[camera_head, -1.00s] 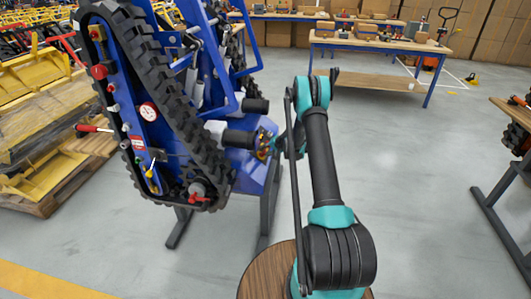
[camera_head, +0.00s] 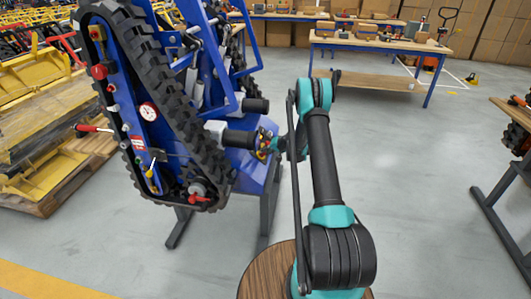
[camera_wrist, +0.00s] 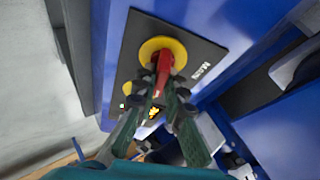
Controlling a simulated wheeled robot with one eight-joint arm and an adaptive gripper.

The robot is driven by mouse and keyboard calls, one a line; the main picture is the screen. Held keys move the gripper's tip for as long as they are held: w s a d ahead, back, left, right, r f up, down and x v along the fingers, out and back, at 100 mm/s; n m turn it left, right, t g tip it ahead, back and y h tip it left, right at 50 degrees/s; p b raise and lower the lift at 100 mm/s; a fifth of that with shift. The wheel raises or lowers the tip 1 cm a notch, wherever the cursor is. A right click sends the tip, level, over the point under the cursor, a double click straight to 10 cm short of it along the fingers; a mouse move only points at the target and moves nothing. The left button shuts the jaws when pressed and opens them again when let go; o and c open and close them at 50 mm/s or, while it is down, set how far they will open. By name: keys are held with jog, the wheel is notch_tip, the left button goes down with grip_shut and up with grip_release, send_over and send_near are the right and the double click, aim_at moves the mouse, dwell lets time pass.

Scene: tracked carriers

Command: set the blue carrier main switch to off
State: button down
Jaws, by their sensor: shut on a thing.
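The blue carrier (camera_head: 126,88) with black rubber tracks stands at the left in the head view, tilted on a stand. In the wrist view, its main switch has a red handle (camera_wrist: 163,66) on a round yellow disc (camera_wrist: 149,47). The disc sits on a black plate (camera_wrist: 186,42) marked MAIN. My gripper (camera_wrist: 160,90) is shut on the red handle, its fingers on either side of it. The handle's lower part is hidden between the fingers. No on or off mark can be read.
Blue frame parts of the carrier flank the switch plate closely in the wrist view. A workbench (camera_head: 378,45) stands at the back.

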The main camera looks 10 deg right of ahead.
jog(key=n+y, duration=0.2)
jog(key=n, duration=0.2)
jog(key=shift+d+n, duration=0.1)
jog(key=shift+n, duration=0.2)
jog(key=n+y, duration=0.1)
jog(key=n, duration=0.3)
jog(key=shift+g, duration=0.3)
jog(key=n+g+y, duration=0.1)
jog(key=n, duration=0.3)
jog(key=shift+n+g+y, duration=0.35)
jog(key=shift+n+g, duration=0.05)
jog(key=shift+n, duration=0.75)
jog(key=shift+n+g+y, duration=0.35)
jog(key=shift+n+g, duration=0.05)
jog(key=shift+n, duration=0.75)
jog(key=c, duration=1.6)
grip_release()
